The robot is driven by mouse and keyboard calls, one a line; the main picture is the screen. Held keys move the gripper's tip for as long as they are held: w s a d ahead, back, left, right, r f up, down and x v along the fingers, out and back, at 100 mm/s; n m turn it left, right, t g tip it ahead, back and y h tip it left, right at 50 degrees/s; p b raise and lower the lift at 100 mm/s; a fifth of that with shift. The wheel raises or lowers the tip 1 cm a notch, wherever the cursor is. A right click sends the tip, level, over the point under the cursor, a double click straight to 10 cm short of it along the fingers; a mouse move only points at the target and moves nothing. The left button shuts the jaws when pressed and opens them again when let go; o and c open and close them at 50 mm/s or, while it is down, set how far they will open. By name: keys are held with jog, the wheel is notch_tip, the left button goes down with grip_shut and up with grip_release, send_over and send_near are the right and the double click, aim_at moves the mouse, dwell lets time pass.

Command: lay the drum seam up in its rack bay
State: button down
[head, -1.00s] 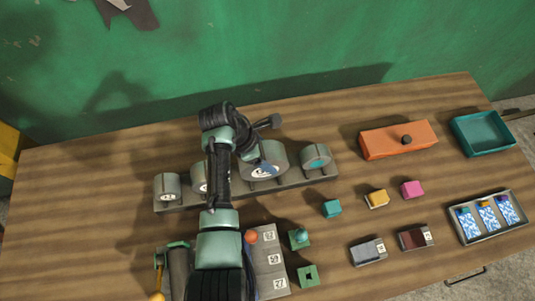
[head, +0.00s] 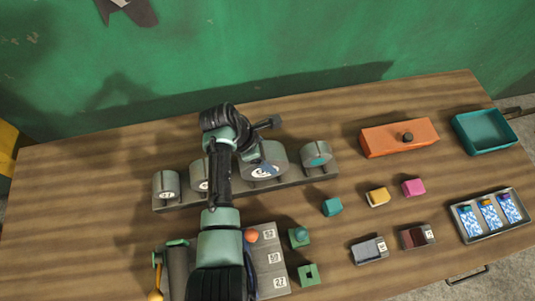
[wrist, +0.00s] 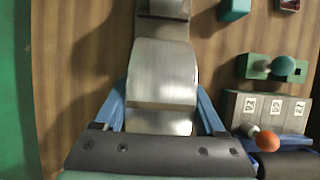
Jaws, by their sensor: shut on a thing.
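A large grey metal drum (head: 277,152) with a white marking on its end sits at the rack (head: 291,180), third from the left in the row. My gripper (wrist: 163,104) has its two blue fingers on either side of the drum, which also shows in the wrist view (wrist: 162,72). It is shut on the drum. My wrist and arm hide part of the drum in the head view.
Smaller drums stand at the rack's left end (head: 166,184) and right end (head: 316,154); another is partly hidden by my arm. An orange box (head: 385,139), a teal tray (head: 484,133) and small coloured blocks lie to the right. A numbered grey block (head: 269,257) is in front.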

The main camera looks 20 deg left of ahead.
dwell(0.3)
grip_release()
jog(key=shift+f, duration=0.1)
jog(key=b+v, duration=0.1)
jog(key=v, duration=1.2)
